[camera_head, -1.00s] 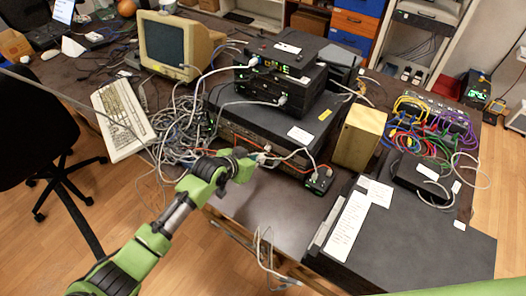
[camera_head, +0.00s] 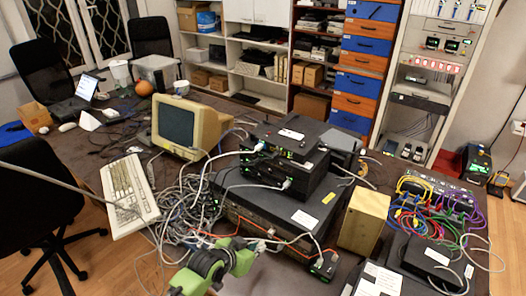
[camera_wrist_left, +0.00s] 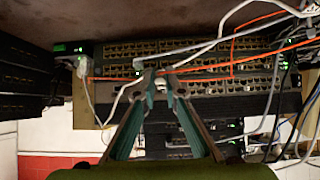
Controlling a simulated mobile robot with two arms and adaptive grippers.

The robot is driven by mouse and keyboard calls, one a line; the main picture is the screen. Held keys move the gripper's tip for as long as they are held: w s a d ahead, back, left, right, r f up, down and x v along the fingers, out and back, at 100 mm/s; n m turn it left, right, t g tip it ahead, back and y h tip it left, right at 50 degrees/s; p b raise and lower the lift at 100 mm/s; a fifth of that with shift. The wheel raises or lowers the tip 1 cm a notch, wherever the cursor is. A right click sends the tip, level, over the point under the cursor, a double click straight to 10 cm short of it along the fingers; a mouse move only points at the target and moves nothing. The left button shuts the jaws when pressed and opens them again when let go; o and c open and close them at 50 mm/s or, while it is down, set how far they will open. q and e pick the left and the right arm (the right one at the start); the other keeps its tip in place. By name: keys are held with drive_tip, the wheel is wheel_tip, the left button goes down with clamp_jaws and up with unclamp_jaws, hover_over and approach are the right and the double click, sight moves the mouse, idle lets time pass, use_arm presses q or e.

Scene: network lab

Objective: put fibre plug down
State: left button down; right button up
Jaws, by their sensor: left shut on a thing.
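My left gripper (camera_head: 263,246) reaches in from the bottom of the head view to the front of the stacked dark network switches (camera_head: 265,205). In the left wrist view its two teal fingers (camera_wrist_left: 161,80) come together at the tips in front of rows of ports (camera_wrist_left: 225,85). They are shut on a small fibre plug, mostly hidden between the tips, with white cable (camera_wrist_left: 200,48) around them. I cannot tell whether the plug touches a port. An orange cable (camera_wrist_left: 233,50) passes close by. My right gripper is not in view.
Tangled grey cables (camera_head: 185,205) lie left of the switches, beside a keyboard (camera_head: 128,195) and an old monitor (camera_head: 178,125). A wooden box (camera_head: 364,220) stands close on the right. Coloured cables (camera_head: 435,205) crowd the right side. Little table is clear near the gripper.

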use_arm(q)
drive_tip(key=s+a+r+m+h+b, duration=0.1)
drive_tip(key=s+a+r+b, duration=0.1)
drive_tip(key=s+a+r, duration=0.5)
drive_tip(key=s+a+r+m+b, duration=0.1)
drive_tip(key=s+a+r+b, duration=0.15)
drive_tip(key=a+r, duration=0.7)
drive_tip(key=s+r+g, duration=0.1)
drive_tip(key=s+r, duration=0.1)
drive_tip(key=s, duration=0.2)
drive_tip(key=s+a+r+m+g+h, duration=0.1)
drive_tip(key=s+r, duration=0.1)
drive_tip(key=s, duration=0.3)
drive_tip(key=shift+s+a+r+m+b, duration=0.15)
drive_tip(key=shift+a+r+m+b, duration=0.15)
drive_tip(key=shift+r+b, duration=0.1)
drive_tip(key=shift+d, duration=0.1)
